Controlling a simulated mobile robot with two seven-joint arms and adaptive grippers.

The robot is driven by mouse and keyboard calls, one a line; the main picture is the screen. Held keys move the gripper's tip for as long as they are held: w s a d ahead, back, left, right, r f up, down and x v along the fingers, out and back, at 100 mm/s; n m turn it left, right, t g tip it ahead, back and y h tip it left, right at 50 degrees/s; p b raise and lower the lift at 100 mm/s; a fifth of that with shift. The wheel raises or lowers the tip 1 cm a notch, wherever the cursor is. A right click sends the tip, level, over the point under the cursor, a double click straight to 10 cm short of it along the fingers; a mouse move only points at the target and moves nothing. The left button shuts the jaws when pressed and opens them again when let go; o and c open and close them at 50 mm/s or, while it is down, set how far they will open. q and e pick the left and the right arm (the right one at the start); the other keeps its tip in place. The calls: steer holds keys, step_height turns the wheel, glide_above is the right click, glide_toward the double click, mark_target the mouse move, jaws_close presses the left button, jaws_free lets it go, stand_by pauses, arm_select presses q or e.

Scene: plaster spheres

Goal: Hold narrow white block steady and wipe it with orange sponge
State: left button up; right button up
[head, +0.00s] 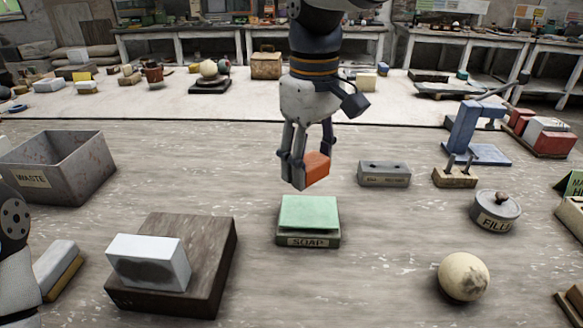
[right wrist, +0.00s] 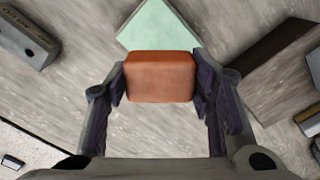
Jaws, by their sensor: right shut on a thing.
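The narrow white block (head: 149,262) lies on a dark wooden board (head: 215,250) at the front left in the head view. A dark grey smudge marks its front face. My right gripper (head: 307,172) is shut on the orange sponge (head: 317,168) and holds it in the air behind the green soap block. The sponge also shows between the two fingers in the right wrist view (right wrist: 160,77). Part of my left arm shows at the left edge of the head view, but its gripper fingers are out of view.
The green soap block (head: 309,213) sits on its labelled base. A grey waste bin (head: 62,167) stands at the left. A grey block with holes (head: 384,173), a lidded filler pot (head: 495,211) and a plaster sphere (head: 463,277) are at the right. Bare table lies between the soap and the sphere.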

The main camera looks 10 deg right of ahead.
glide_above(309, 210)
step_height(309, 210, down, 5)
steer(key=shift+f+b, duration=0.1)
steer(key=shift+b, duration=0.3)
steer(key=shift+f, duration=0.4)
steer(key=shift+f, duration=1)
stand_by(1.3)
steer(key=shift+r+p, duration=0.4)
steer(key=shift+r, duration=3.15)
